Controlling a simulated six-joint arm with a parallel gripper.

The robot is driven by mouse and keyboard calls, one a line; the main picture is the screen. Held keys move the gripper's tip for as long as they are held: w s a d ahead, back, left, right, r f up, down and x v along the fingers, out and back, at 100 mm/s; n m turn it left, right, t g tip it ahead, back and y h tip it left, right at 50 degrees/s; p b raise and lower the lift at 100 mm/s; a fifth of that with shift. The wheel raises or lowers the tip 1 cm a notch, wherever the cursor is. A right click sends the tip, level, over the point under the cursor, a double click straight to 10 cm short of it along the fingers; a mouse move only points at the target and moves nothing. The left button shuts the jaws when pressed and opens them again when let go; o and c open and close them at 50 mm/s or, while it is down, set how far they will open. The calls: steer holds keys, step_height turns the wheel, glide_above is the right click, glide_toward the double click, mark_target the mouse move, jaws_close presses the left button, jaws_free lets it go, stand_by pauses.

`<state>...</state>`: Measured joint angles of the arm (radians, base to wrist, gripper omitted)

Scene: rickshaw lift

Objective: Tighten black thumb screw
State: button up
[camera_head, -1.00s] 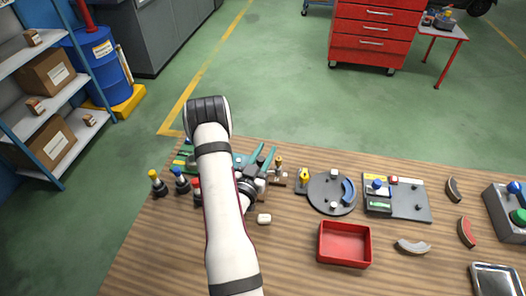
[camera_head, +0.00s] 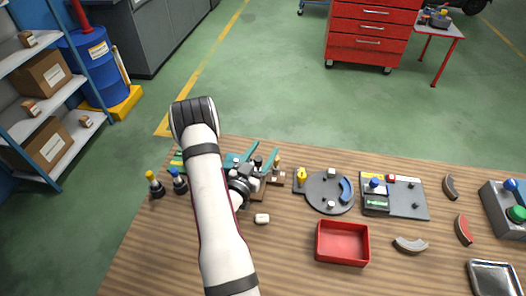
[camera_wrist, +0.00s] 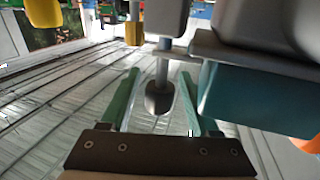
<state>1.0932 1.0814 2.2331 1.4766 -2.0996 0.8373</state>
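My gripper (camera_head: 260,154) is over the back left of the wooden table, with its teal fingers pointing away from my arm. In the wrist view the two teal fingers (camera_wrist: 159,84) are apart. A dark grey knob (camera_wrist: 159,99) on a thin metal shaft shows between them, with gaps on both sides; it looks like the thumb screw. In the head view a small black top (camera_head: 258,161) shows between the fingers. A teal block (camera_wrist: 255,97) under a grey body stands right of the shaft in the wrist view. My arm hides part of this fixture in the head view.
Dark bottles with yellow (camera_head: 155,184) and blue (camera_head: 178,180) tops stand left of my arm. A small white block (camera_head: 262,218) lies in front of the gripper. To the right are a round grey plate (camera_head: 318,201), a grey board (camera_head: 407,202) and a red tray (camera_head: 342,258).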

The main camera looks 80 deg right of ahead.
steer(key=shift+a, duration=0.1)
steer(key=v, duration=1.5)
steer(key=shift+a, duration=0.35)
steer(key=shift+w, duration=0.1)
